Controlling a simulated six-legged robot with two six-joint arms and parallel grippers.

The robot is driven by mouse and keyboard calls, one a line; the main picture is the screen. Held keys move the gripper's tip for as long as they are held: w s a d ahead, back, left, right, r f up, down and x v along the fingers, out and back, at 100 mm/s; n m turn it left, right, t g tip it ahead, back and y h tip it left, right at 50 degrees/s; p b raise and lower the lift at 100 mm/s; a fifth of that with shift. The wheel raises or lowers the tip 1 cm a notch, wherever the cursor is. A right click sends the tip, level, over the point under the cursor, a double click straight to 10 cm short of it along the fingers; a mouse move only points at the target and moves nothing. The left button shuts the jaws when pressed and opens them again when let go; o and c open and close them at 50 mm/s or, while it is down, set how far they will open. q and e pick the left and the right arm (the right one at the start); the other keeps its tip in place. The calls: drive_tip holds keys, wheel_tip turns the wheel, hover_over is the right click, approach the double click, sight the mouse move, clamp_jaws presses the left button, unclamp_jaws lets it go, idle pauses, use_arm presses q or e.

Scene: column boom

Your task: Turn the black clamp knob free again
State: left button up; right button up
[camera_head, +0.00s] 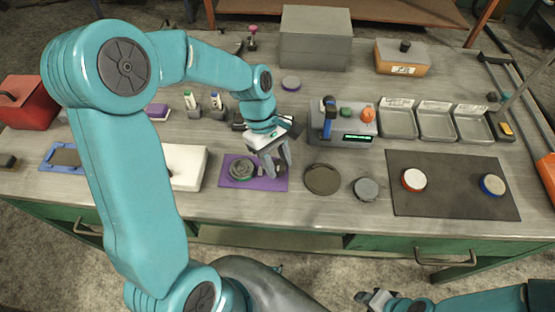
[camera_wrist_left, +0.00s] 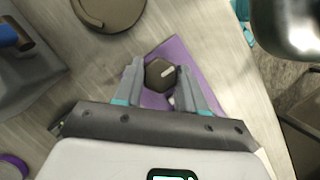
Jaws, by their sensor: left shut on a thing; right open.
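A round grey-green part (camera_head: 241,169) lies on the mat left of the fingers. My right gripper (camera_head: 376,299) is open and empty, low at the bottom edge, in front of the bench.
A dark round disc (camera_head: 322,179) and a grey disc (camera_head: 366,189) lie right of the purple mat. A grey device (camera_head: 328,138) with a green display stands behind them. A white box (camera_head: 187,168) stands left of the mat. A dark mat (camera_head: 450,195) carries two round pieces.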

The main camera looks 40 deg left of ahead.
use_arm(q)
drive_tip(key=shift+w+a, duration=0.1)
idle(0.3)
drive_tip(key=o, duration=1.1)
drive_tip(key=shift+c, duration=0.2)
drive_tip(key=shift+r, duration=0.15)
drive_tip(key=p+v, duration=0.1)
drive_tip(key=v, duration=1.5)
drive_tip(key=shift+a, duration=0.1)
